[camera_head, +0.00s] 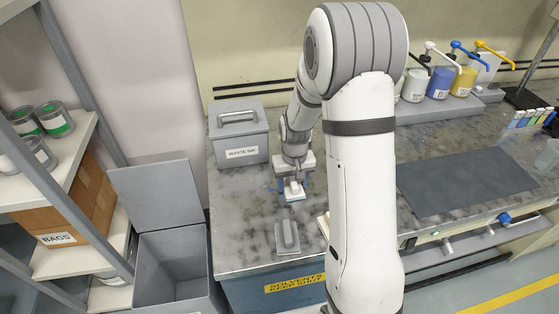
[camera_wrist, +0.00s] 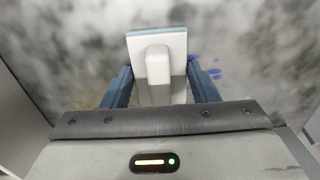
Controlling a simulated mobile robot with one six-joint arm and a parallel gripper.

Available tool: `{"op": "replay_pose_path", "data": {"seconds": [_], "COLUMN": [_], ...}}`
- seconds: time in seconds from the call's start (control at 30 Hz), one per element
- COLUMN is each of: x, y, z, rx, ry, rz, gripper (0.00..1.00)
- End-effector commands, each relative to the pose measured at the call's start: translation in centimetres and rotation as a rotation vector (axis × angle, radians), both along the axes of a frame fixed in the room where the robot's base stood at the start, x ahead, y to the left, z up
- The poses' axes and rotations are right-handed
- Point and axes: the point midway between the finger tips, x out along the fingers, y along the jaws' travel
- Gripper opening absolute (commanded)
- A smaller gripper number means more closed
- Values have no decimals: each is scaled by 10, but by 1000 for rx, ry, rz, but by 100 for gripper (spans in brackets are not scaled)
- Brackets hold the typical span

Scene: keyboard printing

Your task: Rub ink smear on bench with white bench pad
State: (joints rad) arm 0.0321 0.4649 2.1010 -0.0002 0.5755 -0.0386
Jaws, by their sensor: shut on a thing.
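The white bench pad (camera_wrist: 172,45) has a raised white handle and a blue-green edge layer. My gripper (camera_wrist: 160,88) is shut on its handle, with a blue finger at each side. In the head view my gripper (camera_head: 294,183) is over the left part of the bench, with the pad (camera_head: 294,194) below it. I cannot tell whether the pad touches the bench. The ink smear (camera_wrist: 213,72) shows as small blue spots just right of the pad in the wrist view. Any ink under the pad is hidden.
A grey handled block (camera_head: 287,239) lies on the bench (camera_head: 237,230) in front of my gripper. A grey waste ink box (camera_head: 240,148) stands behind left. An open grey bin (camera_head: 172,258) is left of the bench. A dark mat (camera_head: 465,182) and pump bottles (camera_head: 438,82) are right.

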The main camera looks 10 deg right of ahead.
Motion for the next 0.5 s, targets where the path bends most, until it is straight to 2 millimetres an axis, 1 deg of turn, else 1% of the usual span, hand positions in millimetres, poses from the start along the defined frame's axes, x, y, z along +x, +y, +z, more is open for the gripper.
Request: {"op": "replay_pose_path", "data": {"seconds": [0.03,0.1,0.13,0.2,0.5], "x": [-2,-1,0,-1,-1], "y": [0,0,0,1,1], "z": [-1,6,17,29,55], "rx": [0,0,0,0,0], "ry": [1,2,-4,-1,0], "rz": [0,0,1,1,2], "gripper": [29,29,29,29,29]}}
